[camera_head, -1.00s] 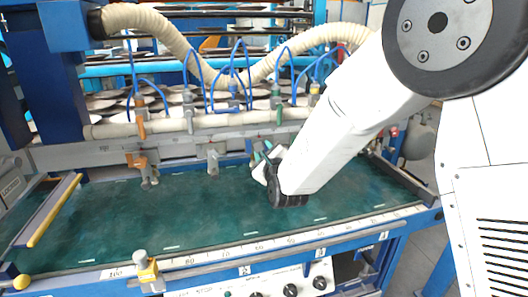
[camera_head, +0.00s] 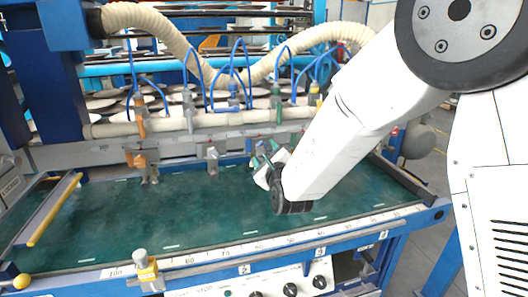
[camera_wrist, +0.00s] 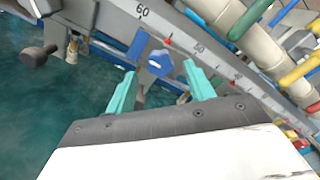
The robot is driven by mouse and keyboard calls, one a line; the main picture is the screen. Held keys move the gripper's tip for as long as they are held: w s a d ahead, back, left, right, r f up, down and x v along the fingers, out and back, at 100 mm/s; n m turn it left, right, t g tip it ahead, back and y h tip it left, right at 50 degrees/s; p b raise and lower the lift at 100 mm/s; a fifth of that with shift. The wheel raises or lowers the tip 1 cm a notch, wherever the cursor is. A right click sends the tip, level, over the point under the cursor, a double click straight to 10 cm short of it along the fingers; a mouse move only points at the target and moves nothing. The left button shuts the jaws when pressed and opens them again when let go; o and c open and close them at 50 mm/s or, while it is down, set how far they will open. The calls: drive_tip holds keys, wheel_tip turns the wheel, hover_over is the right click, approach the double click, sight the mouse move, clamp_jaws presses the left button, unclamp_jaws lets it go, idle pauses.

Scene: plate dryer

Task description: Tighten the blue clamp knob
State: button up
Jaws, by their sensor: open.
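The blue clamp knob (camera_wrist: 159,63) sits on the front of the grey ruled rail in the wrist view, close to the 60 mark. In the head view I cannot make it out clearly behind my gripper. My gripper (camera_wrist: 160,69) has two teal fingers that stand apart, one on each side of the knob as seen from the wrist. They hold nothing, and I cannot tell how far short of the knob they are. In the head view my gripper (camera_head: 264,164) reaches toward the rail above the green bed.
A grey clamp (camera_head: 212,160) and an orange clamp (camera_head: 140,162) sit on the rail (camera_head: 80,158) to the left. A dark lever knob (camera_wrist: 38,55) is at the wrist view's left. Blue hoses hang above. The green bed (camera_head: 130,215) is clear.

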drive_tip(key=v, duration=0.5)
drive_tip(key=shift+s, duration=0.2)
drive_tip(key=s+f+n+g, duration=0.4)
drive_tip(key=f+n+g, duration=0.2)
drive_tip(key=f+n, duration=0.3)
drive_tip(key=s+d+f+n+g+h, duration=0.1)
drive_tip(key=s+d+n+g+h, duration=0.1)
drive_tip(key=s+d+n+g, duration=0.25)
drive_tip(key=s+d+r+n+g+h, duration=0.1)
drive_tip(key=s+d+r+n, duration=0.4)
drive_tip(key=s+d, duration=0.5)
drive_tip(key=s+d+r+n+g+h, duration=0.2)
drive_tip(key=s+d+r, duration=0.7)
drive_tip(key=s, duration=0.9)
drive_tip(key=d+n+g, duration=0.2)
drive_tip(key=n, duration=0.1)
drive_tip(key=shift+s+d+r, duration=0.15)
drive_tip(key=shift+s+r, duration=0.05)
drive_tip(key=shift+s, duration=0.15)
